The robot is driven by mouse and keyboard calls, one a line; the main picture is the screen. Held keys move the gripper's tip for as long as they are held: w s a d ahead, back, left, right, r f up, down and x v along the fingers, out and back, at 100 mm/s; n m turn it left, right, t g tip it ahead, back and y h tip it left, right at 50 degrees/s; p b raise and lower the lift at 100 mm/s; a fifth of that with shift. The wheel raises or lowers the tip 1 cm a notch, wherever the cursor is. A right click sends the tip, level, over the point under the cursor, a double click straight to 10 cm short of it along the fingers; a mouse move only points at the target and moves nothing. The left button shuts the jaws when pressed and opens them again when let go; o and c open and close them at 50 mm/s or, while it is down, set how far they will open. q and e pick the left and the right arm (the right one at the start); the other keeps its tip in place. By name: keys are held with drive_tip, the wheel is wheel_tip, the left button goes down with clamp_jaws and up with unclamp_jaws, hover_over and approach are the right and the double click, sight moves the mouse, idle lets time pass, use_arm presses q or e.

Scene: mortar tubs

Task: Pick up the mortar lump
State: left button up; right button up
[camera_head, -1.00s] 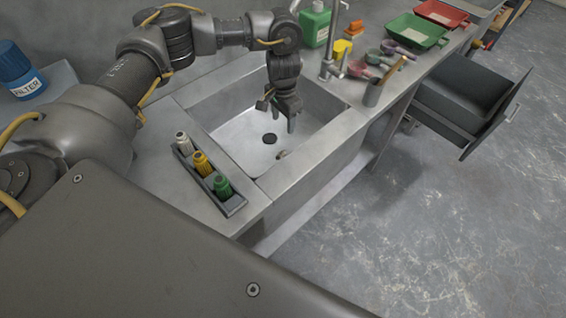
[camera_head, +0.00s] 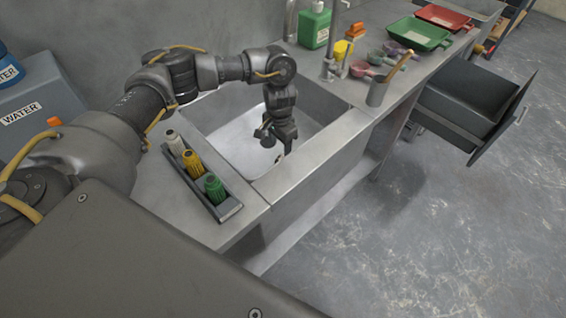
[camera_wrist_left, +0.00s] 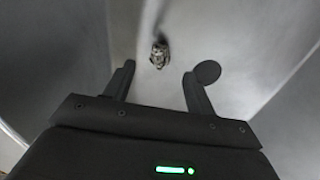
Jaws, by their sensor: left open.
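The mortar lump (camera_wrist_left: 159,54) is a small, rough grey-brown piece on the sink floor, seen in the left wrist view just beyond and between my fingertips. In the head view the lump (camera_head: 277,158) is a small speck near the front wall of the sink (camera_head: 232,132), partly hard to make out beside my fingers. My left gripper (camera_head: 277,144) points down inside the sink. In the wrist view its two fingers (camera_wrist_left: 168,70) are spread apart with nothing between them. My right gripper is not in view.
A rack (camera_head: 228,208) with white, yellow and green bottles stands on the near counter. A tap (camera_head: 331,60) rises behind the sink. Scoops, a grey cup (camera_head: 377,94) and green (camera_head: 419,33) and red trays stand to the right. A drawer (camera_head: 470,100) is pulled out.

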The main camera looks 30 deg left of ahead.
sight(279, 157)
use_arm(q)
drive_tip(key=shift+s+f+b, duration=0.2)
drive_tip(key=shift+f+b, duration=0.55)
drive_tip(key=shift+f, duration=1.9)
drive_tip(key=shift+c, duration=0.3)
drive_tip(key=c, duration=1)
drive_tip(key=shift+r, duration=0.15)
